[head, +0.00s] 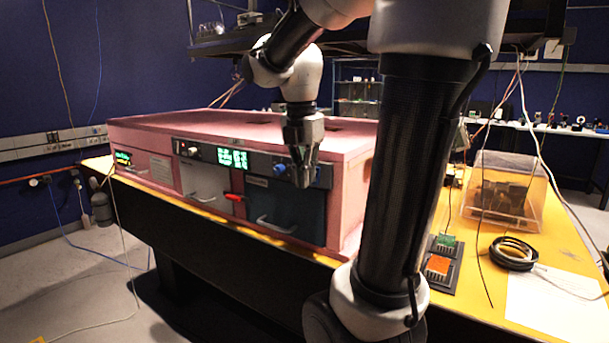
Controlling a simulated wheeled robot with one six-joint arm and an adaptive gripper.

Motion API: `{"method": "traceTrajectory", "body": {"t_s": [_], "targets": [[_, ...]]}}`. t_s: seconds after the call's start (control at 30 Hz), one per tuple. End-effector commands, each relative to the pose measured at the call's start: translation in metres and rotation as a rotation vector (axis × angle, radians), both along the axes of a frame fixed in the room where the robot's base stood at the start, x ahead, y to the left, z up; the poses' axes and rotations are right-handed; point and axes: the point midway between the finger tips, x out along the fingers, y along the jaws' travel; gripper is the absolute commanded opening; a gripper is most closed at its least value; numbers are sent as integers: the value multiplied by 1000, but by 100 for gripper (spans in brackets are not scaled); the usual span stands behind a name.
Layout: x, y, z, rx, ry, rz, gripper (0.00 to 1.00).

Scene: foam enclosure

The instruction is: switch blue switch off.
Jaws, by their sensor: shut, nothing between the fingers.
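A pink foam enclosure (340,220) stands on the yellow table, with a dark control strip along the top of its front.
Below the strip are a dark blue drawer (290,211), a white door (207,190) and a red handle (234,197). Green displays (233,158) are on the strip. On the table's right are a clear box (505,190), a coiled black cable (512,253) and small boards (438,265).

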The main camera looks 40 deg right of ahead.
Motion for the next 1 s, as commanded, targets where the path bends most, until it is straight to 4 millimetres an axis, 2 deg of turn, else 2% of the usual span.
{"method": "traceTrajectory", "body": {"t_s": [0.13,1.0], "targets": [[0,-4,-5,-88,-22,6,0],[1,-5,13,-81,-23,-1,0]]}}
